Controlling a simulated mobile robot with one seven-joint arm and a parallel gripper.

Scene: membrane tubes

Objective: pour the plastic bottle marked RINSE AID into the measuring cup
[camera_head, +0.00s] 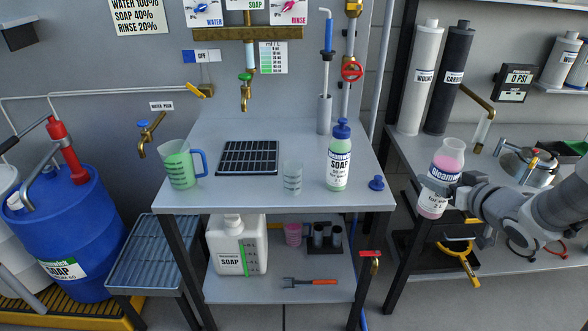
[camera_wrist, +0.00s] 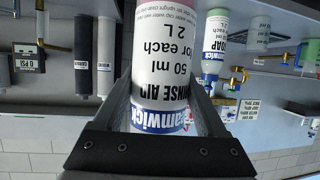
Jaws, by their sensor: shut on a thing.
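The RINSE AID bottle (camera_head: 433,201), white with pink liquid and a label, is in my gripper (camera_head: 452,193) at the right, beyond the table's right edge. It looks nearly upright with no cap on its top. In the wrist view, my gripper (camera_wrist: 160,110) is shut around the bottle (camera_wrist: 163,50), whose RINSE AID label appears upside down. A small clear measuring cup (camera_head: 292,179) with graduation marks stands on the table, left of the soap bottle, well apart from my gripper. It looks empty.
On the table (camera_head: 240,197) stand a jug of green liquid with a blue handle (camera_head: 180,165), a black drain grate (camera_head: 248,157), and a soap bottle (camera_head: 339,160) between the cup and my gripper. A loose blue cap (camera_head: 376,184) lies near the right edge. A tap (camera_head: 245,95) hangs above.

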